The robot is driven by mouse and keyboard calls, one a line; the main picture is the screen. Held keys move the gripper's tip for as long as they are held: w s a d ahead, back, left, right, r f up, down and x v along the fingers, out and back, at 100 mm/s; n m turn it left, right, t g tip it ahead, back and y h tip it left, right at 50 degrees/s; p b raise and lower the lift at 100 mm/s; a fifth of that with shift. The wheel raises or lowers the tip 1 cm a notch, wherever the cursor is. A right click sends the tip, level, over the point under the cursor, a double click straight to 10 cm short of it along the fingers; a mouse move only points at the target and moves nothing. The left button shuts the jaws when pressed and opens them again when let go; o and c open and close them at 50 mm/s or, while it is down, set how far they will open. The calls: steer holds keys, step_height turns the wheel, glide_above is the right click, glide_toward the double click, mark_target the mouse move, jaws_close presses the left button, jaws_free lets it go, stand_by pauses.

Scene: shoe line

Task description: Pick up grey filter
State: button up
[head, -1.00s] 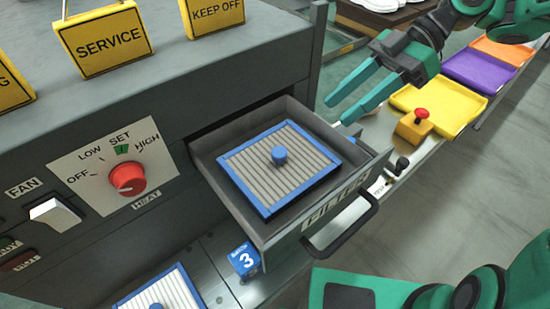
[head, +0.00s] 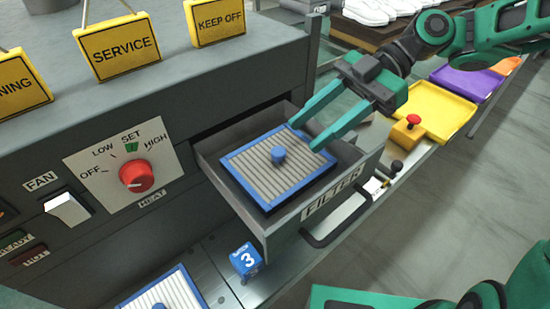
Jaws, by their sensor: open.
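The grey filter (head: 262,170) is a pleated square panel with a blue frame and a round blue knob (head: 278,155) on top. It lies in the pulled-out drawer (head: 287,217) labelled FILTER. My gripper (head: 302,136) is open and empty. Its two teal fingers reach in from the upper right, over the drawer's far right part, with the tips to the right of the knob and apart from it. One fingertip overlaps the filter's right edge in the picture; I cannot tell the height between them.
A second, whiter filter (head: 172,290) with a blue frame lies below the drawer, beside a blue cube (head: 246,260) marked 3. A black handle (head: 340,222) juts from the drawer front. Yellow signs (head: 118,45) stand on the machine. A yellow tray (head: 440,107) and red-button box (head: 409,132) are right.

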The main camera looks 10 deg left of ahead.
mark_target(287, 156)
steer(key=shift+x, duration=2.95)
steer(key=shift+w+a+r, duration=0.1)
steer(key=shift+w+a, duration=0.05)
steer(key=shift+c, duration=0.6)
jaws_close()
